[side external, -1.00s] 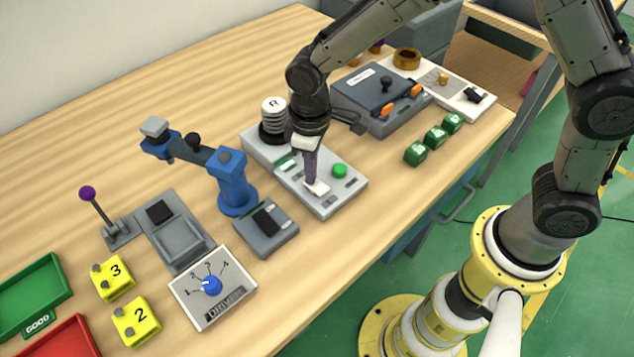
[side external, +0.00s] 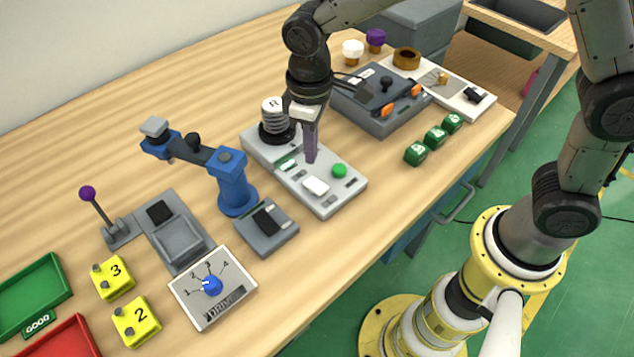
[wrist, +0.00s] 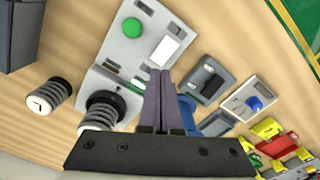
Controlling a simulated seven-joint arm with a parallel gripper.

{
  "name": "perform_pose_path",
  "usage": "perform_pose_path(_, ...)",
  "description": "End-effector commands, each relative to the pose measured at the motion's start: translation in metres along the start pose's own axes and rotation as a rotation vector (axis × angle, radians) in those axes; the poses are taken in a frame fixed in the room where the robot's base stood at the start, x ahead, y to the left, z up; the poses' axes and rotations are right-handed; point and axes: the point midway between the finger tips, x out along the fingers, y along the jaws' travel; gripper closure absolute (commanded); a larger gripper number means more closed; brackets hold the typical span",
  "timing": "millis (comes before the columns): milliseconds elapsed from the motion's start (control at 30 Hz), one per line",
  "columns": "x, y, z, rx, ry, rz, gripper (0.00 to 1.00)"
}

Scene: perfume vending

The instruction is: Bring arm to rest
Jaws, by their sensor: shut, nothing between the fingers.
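My gripper (side external: 311,160) points down above the grey control panel (side external: 328,205) in the side external view, its fingers together and empty. The fingertips appear raised clear of the white rocker (side external: 316,186) and the green button (side external: 339,170). In the wrist view my gripper (wrist: 160,72) shows its two fingers side by side, with the panel's green button (wrist: 132,28) and white rocker (wrist: 165,48) beyond the tips.
A ribbed post marked R (side external: 273,112) stands close left of the gripper. The blue lever device (side external: 233,185) is further left. A grey box with orange latches (side external: 375,100) and green cubes (side external: 435,137) lie right. Bare wood lies at the back left.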

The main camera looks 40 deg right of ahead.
Motion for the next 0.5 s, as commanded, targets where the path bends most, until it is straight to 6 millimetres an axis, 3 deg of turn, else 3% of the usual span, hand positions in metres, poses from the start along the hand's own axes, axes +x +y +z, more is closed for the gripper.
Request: perform_pose_path(500, -0.0118, 0.0075, -0.0001, 0.018, 0.013, 0.001, 1.0)
